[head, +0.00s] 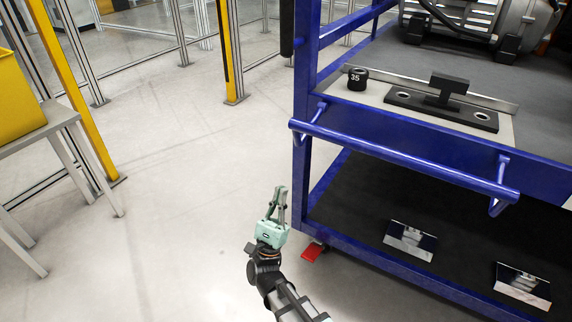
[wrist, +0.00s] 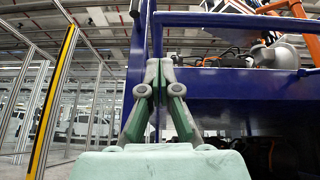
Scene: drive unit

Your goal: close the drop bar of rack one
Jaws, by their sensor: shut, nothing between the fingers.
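The blue rack (head: 440,145) stands at the right in the head view. A round blue bar (head: 400,157), which looks like the drop bar, runs along its front, held out on bent arms at both ends. It sits at about the height of the upper shelf's front edge. My gripper (head: 281,190) is in front of the rack's left corner post, left of and lower than the bar and apart from it. Its fingers point up, shut and empty. In the wrist view the fingertips (wrist: 160,64) meet in front of the rack's blue side (wrist: 225,98).
The upper shelf holds a black weight marked 35 (head: 357,79), a black fixture (head: 442,103) and a grey motor (head: 480,22). Metal brackets (head: 410,240) lie on the lower shelf. A red caster pedal (head: 313,251) is near my gripper. Floor to the left is clear, up to a grey table (head: 50,122).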

